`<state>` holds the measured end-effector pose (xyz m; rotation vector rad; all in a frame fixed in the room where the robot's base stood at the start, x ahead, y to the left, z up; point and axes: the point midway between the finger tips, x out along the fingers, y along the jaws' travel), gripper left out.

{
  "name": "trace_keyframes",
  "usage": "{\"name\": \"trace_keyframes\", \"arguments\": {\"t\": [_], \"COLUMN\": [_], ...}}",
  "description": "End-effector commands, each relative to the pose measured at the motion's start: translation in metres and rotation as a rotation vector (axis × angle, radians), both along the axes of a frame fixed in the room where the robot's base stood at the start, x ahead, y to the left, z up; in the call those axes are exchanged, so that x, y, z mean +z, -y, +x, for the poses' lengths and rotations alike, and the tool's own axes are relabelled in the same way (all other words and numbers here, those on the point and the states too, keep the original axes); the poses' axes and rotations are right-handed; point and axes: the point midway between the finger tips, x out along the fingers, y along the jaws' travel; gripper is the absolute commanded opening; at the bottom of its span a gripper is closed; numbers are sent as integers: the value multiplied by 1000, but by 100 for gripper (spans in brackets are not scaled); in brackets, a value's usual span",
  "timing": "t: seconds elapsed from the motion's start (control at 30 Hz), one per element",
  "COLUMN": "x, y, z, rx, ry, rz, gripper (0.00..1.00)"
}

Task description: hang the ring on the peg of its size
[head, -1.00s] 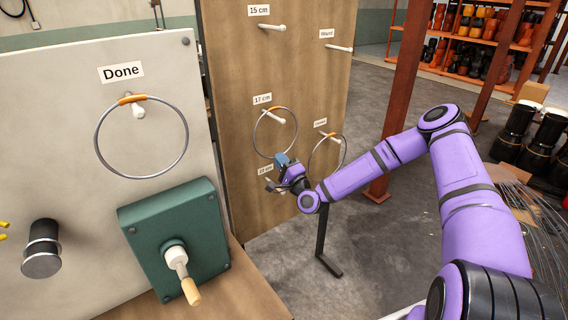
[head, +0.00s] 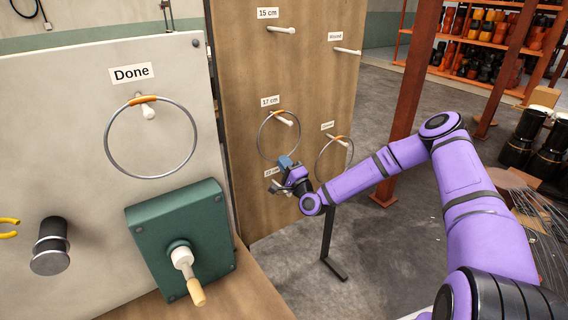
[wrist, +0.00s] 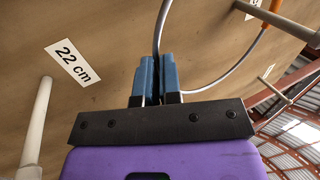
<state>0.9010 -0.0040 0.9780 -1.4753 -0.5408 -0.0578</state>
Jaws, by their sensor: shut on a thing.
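My gripper (head: 277,187) is shut on a thin metal ring (head: 260,145) with an orange band at its top. In the wrist view the held ring (wrist: 157,35) rises from between my fingers (wrist: 157,78). In the head view this ring overlaps the peg (head: 284,120) under the 17 cm label (head: 271,101); I cannot tell whether it is around the peg or in front of it. The 22 cm label (wrist: 72,62) shows left of my fingers in the wrist view, with a pale peg (wrist: 38,125) below it.
Another ring (head: 318,165) hangs from a peg at right; its label is too small to read. A bare peg (head: 281,29) is under the 15 cm label (head: 267,13). A larger ring (head: 107,150) hangs beneath the Done sign (head: 131,74), above a green box (head: 215,225).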

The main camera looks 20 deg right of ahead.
Motion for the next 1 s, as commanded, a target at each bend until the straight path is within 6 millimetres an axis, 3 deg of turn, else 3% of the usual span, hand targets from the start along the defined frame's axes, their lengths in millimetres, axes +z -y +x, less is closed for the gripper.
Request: {"name": "trace_keyframes", "arguments": {"t": [0.1, 0.27, 0.67, 1.0], "x": [0, 0, -4, -27], "y": [0, 0, 3, 20], "z": [0, 0, -7, -60], "rx": [0, 0, 0, 0], "ry": [0, 0, -1, -3], "rz": [0, 0, 1, 0], "gripper": [0, 35, 35, 35]}}
